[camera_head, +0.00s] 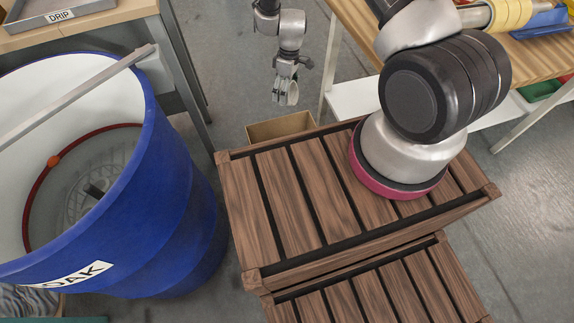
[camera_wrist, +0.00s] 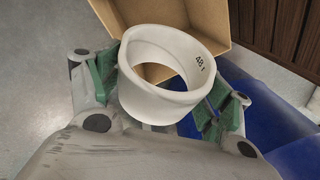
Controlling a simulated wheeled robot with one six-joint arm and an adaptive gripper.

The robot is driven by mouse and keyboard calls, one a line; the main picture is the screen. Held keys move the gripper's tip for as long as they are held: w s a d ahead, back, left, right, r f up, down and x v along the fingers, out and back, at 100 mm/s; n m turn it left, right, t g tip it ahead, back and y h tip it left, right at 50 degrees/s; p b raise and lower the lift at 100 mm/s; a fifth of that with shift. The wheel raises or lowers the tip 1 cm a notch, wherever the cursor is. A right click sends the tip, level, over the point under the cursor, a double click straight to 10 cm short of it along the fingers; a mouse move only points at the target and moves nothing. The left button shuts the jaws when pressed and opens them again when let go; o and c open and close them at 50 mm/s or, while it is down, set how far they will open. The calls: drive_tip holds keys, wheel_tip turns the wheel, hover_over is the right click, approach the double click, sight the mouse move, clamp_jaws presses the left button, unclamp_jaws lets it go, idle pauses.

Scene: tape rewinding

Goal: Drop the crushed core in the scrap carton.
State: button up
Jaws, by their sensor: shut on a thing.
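The crushed core (camera_wrist: 150,104) is a white ring with dark lettering on its inner wall and a slightly uneven rim. My gripper (camera_wrist: 165,95) is shut on it, with green pads on either side of the ring in the wrist view. In the head view my gripper (camera_head: 287,88) hangs with the core (camera_head: 292,93) at its tip. The scrap carton (camera_head: 281,127) is an open cardboard box on the floor, partly hidden behind the wooden crate. In the wrist view the carton (camera_wrist: 222,22) lies beyond and below the core, which covers part of its opening.
A blue drum (camera_head: 178,215) marked "OAK" stands at the left, with a grey bar across its rim. My arm rises from a slatted wooden crate (camera_head: 330,190). A bench with a "DRIP" tray (camera_head: 65,14) is at upper left. A wooden table (camera_head: 535,55) is at upper right.

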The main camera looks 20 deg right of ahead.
drive_tip(key=s+f+n, duration=0.2)
drive_tip(key=f, duration=0.6)
drive_tip(key=s+f+n, duration=0.2)
drive_tip(key=s+f, duration=0.1)
drive_tip(key=f, duration=0.6)
drive_tip(key=shift+s+a+f+h, duration=0.25)
drive_tip(key=shift+s+a+h, duration=0.1)
drive_tip(key=shift+a+h, duration=0.05)
drive_tip(key=o, duration=1)
wheel_tip(320, 180, up, 12)
drive_tip(key=w, duration=0.2)
drive_tip(key=shift+d, duration=0.4)
drive_tip(key=shift+w+f, duration=0.1)
